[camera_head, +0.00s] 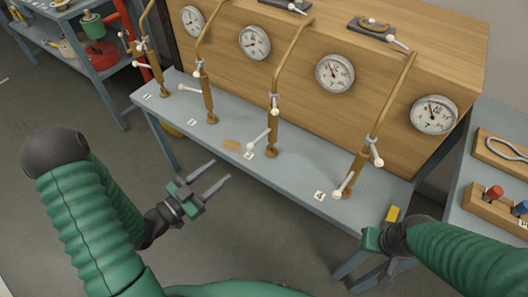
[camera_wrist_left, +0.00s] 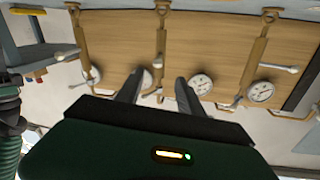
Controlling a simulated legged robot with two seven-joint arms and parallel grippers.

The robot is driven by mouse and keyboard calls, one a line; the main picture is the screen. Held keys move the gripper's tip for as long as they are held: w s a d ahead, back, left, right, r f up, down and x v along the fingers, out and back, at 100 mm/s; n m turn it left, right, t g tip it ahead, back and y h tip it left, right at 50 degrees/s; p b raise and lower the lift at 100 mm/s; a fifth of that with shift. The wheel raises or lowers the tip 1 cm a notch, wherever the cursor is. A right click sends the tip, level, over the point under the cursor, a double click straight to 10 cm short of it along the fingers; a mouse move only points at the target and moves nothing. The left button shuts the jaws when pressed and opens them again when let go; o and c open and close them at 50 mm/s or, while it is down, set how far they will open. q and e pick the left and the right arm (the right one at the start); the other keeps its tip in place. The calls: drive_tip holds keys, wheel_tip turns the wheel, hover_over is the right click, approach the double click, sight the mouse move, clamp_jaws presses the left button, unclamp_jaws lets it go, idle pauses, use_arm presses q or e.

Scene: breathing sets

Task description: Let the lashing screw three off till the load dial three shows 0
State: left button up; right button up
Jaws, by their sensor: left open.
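Lashing screw three (camera_head: 273,122) is a brass upright screw with white-knobbed handles, standing on the grey bench behind the label "3" (camera_head: 249,155). Load dial three (camera_head: 335,73) is a round white gauge on the wooden panel to its upper right. Its needle leans up and left, but the figure is too small to read. My left gripper (camera_head: 222,178) is open and empty, in front of the bench, left of and below screw three, touching nothing. Its fingers also show in the left wrist view (camera_wrist_left: 157,88). My right gripper (camera_head: 372,240) is at the lower right; its fingers cannot be made out.
Similar screws stand at both sides, among them screw two (camera_head: 207,100) and screw four (camera_head: 360,165), with their own dials. A yellow block (camera_head: 393,214) lies near the bench's right end. A side table with a red knob (camera_head: 494,192) is at right. Floor before the bench is clear.

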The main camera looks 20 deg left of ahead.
sight(258, 140)
use_arm(q)
drive_tip(key=b+x, duration=0.2)
drive_tip(key=x, duration=1.3)
drive_tip(key=shift+w+d, duration=0.15)
drive_tip(key=shift+d, duration=0.15)
drive_tip(key=shift+w, duration=0.35)
drive_tip(key=shift+d, duration=0.1)
drive_tip(key=shift+d, duration=0.1)
drive_tip(key=shift+c, duration=0.9)
clamp_jaws()
